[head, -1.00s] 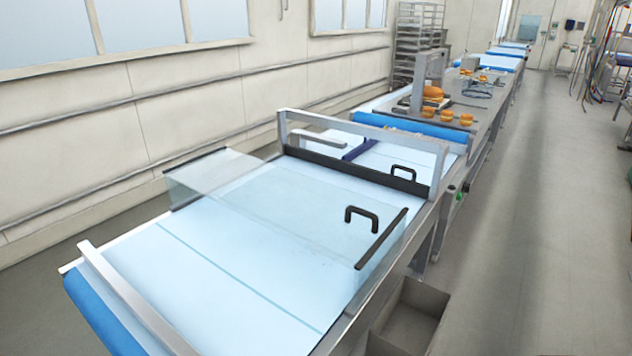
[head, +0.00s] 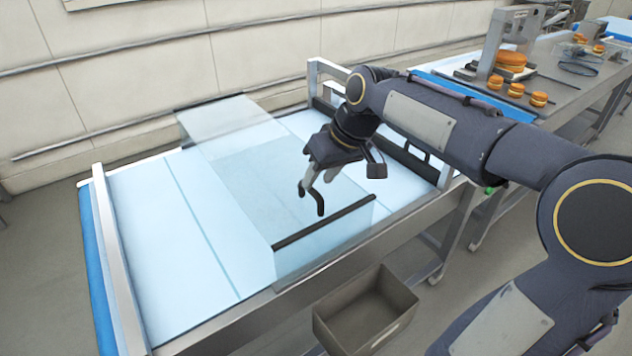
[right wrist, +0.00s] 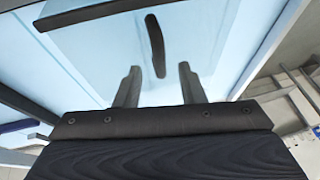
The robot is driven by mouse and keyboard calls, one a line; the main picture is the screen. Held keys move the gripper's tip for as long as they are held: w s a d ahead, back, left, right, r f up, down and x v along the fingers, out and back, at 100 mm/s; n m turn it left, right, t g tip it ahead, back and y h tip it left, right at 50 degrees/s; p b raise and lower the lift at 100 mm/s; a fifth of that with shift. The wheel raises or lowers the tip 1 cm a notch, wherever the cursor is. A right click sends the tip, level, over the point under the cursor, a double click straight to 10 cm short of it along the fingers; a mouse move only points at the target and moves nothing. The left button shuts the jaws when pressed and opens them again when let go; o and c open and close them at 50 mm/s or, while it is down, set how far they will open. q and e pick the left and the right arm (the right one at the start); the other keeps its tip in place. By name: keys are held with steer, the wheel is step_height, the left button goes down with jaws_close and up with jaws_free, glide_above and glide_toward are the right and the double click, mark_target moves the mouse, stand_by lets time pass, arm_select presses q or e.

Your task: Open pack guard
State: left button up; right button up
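The pack guard (head: 225,118) is a clear cover with dark edge strips, lying low across the pale blue conveyor belt. Its black handle (head: 320,204) stands up from the top panel near the front edge, partly hidden by my right gripper. My right gripper (head: 319,180) points down at the handle, with its two grey fingers apart. In the right wrist view, the handle (right wrist: 155,45) appears beyond the gap between the open fingertips (right wrist: 158,70), and nothing is held between them. Whether a finger touches the handle I cannot tell. My left gripper is not in view.
A metal frame (head: 313,75) spans the belt behind my right arm. A grey open bin (head: 366,310) stands below the conveyor's front side. A table with buns (head: 511,60) is at the upper right. A metal bar (head: 118,260) crosses the belt's left end.

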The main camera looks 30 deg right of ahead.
steer(key=shift+x, duration=1.4)
jaws_close()
